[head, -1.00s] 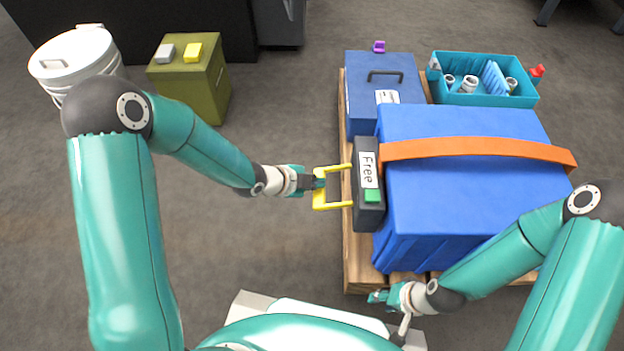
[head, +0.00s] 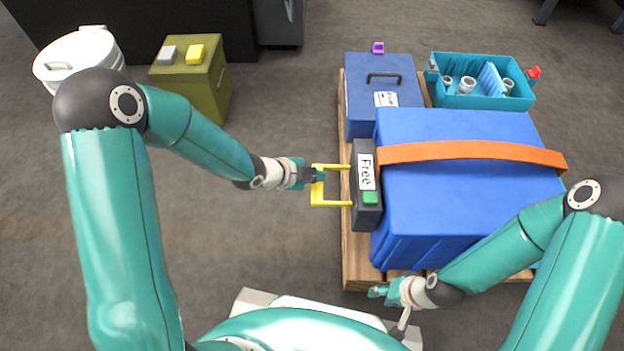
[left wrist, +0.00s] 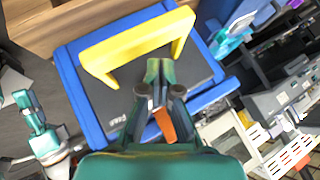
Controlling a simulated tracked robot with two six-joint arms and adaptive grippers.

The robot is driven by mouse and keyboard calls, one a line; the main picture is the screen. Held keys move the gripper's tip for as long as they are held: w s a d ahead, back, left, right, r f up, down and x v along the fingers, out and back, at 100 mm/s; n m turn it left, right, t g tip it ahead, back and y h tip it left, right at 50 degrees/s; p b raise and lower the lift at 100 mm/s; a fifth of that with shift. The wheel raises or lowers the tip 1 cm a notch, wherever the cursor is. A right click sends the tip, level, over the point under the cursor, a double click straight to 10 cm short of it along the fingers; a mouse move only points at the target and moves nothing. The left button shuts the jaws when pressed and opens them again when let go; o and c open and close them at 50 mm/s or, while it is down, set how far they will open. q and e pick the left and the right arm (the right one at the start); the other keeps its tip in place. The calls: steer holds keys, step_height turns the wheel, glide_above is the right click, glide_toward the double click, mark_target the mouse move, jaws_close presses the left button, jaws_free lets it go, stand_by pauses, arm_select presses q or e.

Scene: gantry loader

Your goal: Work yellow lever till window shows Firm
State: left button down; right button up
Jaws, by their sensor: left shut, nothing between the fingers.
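The yellow lever (head: 331,204) is a U-shaped handle sticking out to the left from a dark ratchet box (head: 367,215) on the side of a blue crate (head: 455,200). The box's white window (head: 366,172) reads "Free", with a green button (head: 370,198) below it. An orange strap (head: 470,151) runs from the box across the crate. My left gripper (head: 318,175) is shut and empty at the lever's outer crossbar. In the left wrist view its fingers (left wrist: 160,68) lie beside the lever (left wrist: 135,48). My right gripper (head: 376,291) is low by the pallet's front; its jaws are unclear.
The crate stands on a wooden pallet (head: 358,255). Behind it are a blue toolbox (head: 365,70) and a teal bin (head: 470,102) with several parts. An olive box (head: 190,85) and a white bucket (head: 78,55) stand back left. Floor left of the lever is clear.

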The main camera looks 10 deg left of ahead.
arm_select(q)
step_height(320, 180, up, 5)
steer(key=p, duration=0.4)
arm_select(e)
step_height(320, 180, up, 4)
steer(key=shift+r, duration=0.1)
stand_by(2.8)
arm_select(q)
steer(key=shift+f, duration=0.1)
